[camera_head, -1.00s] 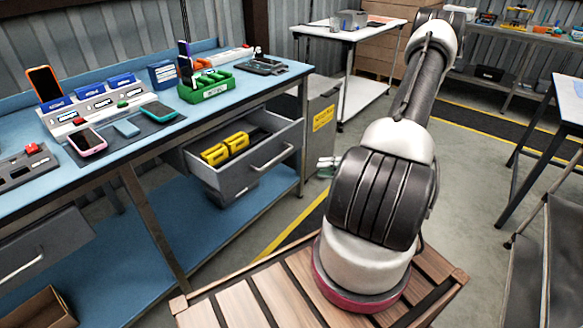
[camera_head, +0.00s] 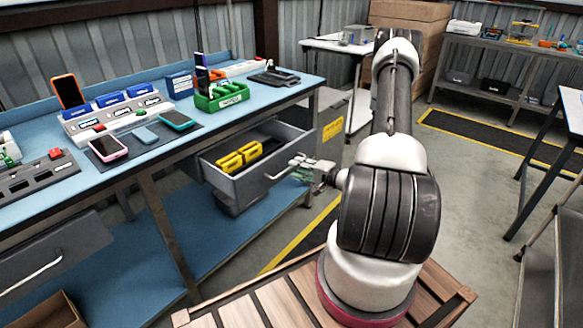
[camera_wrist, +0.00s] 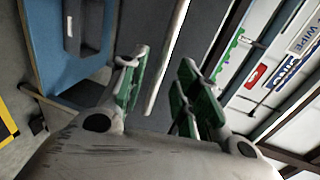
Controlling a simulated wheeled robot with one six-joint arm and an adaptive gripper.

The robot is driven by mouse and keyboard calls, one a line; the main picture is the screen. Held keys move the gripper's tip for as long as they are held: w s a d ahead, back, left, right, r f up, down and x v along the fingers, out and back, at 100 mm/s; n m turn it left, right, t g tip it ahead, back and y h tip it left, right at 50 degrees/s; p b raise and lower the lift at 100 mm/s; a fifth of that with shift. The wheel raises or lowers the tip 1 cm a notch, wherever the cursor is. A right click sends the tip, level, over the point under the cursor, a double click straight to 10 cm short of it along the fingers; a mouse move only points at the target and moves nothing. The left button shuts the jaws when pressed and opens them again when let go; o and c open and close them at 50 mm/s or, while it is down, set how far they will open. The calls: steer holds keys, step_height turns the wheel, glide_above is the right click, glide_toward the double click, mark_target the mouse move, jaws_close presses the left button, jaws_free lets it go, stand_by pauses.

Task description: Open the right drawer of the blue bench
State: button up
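The right drawer (camera_head: 250,187) of the blue bench (camera_head: 237,109) is pulled out, with its inside showing. Yellow parts (camera_head: 239,157) lie in it. My gripper (camera_head: 300,168) is at the drawer's front, near the right part of its handle (camera_head: 272,175), which it partly hides in the head view. In the wrist view, the green-padded fingers of my gripper (camera_wrist: 162,95) are spread apart. The pale handle bar (camera_wrist: 166,68) shows in the gap between them; I cannot tell whether either finger touches it.
A left drawer (camera_head: 45,255) is under the bench's left end. Phones, a green holder (camera_head: 220,97) and trays stand on the bench top. A bench leg (camera_head: 168,235) stands left of the open drawer. Open floor with a yellow line (camera_head: 300,240) lies right of the bench.

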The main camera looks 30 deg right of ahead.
steer(key=shift+x, duration=1.75)
jaws_close()
steer(key=shift+s, duration=0.15)
